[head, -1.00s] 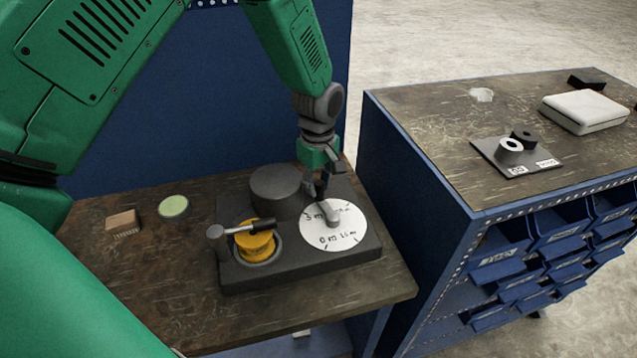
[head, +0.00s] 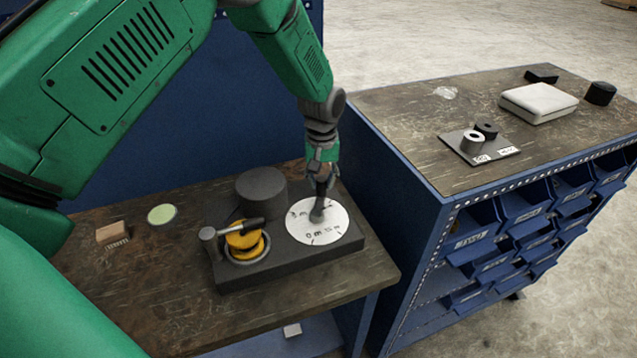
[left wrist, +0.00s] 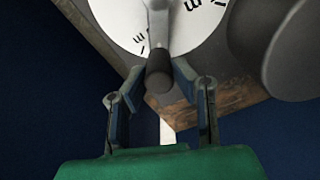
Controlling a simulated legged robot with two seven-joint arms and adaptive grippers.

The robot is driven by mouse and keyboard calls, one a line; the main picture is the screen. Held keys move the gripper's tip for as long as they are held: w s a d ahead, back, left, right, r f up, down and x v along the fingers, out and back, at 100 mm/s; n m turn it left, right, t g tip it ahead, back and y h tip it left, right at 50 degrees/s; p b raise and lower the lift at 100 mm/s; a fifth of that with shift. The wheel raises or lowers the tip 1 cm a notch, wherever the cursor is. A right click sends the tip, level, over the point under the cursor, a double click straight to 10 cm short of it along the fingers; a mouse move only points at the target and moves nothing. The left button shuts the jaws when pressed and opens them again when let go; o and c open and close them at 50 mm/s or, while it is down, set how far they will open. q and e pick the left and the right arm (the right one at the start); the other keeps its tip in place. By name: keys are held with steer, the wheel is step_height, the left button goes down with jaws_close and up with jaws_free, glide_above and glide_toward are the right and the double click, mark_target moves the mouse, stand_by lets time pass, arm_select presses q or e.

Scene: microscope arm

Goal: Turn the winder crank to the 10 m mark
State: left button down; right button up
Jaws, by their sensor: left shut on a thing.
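The winder is a dark block (head: 285,271) on the left bench. On it are a white dial (head: 336,229) with black metre marks, a yellow spool (head: 243,241) and a dark cylinder. A grey crank arm (head: 316,213) lies over the dial and points to its far side, slightly right. My left gripper (head: 323,184) is shut on the crank's dark knob (left wrist: 159,72), which shows between the fingers in the left wrist view. I cannot make out a 10 m mark; the gripper and crank cover part of the dial's far side. My right gripper is not in view.
A pale green disc (head: 162,214) and a small brown block (head: 112,231) lie left of the winder. At right, a blue cabinet (head: 400,170) carries a plate with rings (head: 490,155) and a white case (head: 540,102).

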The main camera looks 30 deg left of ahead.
arm_select(q)
steer(key=shift+w+d+m, duration=0.1)
steer(key=shift+d+m, duration=0.45)
steer(key=shift+m, duration=0.4)
steer(key=shift+w+d+m, duration=0.1)
steer(key=shift+d+m, duration=0.4)
steer(key=shift+m, duration=0.45)
steer(key=c, duration=1.3)
jaws_free()
steer(key=shift+r, duration=0.25)
step_height(320, 180, up, 11)
steer(key=shift+r, duration=0.2)
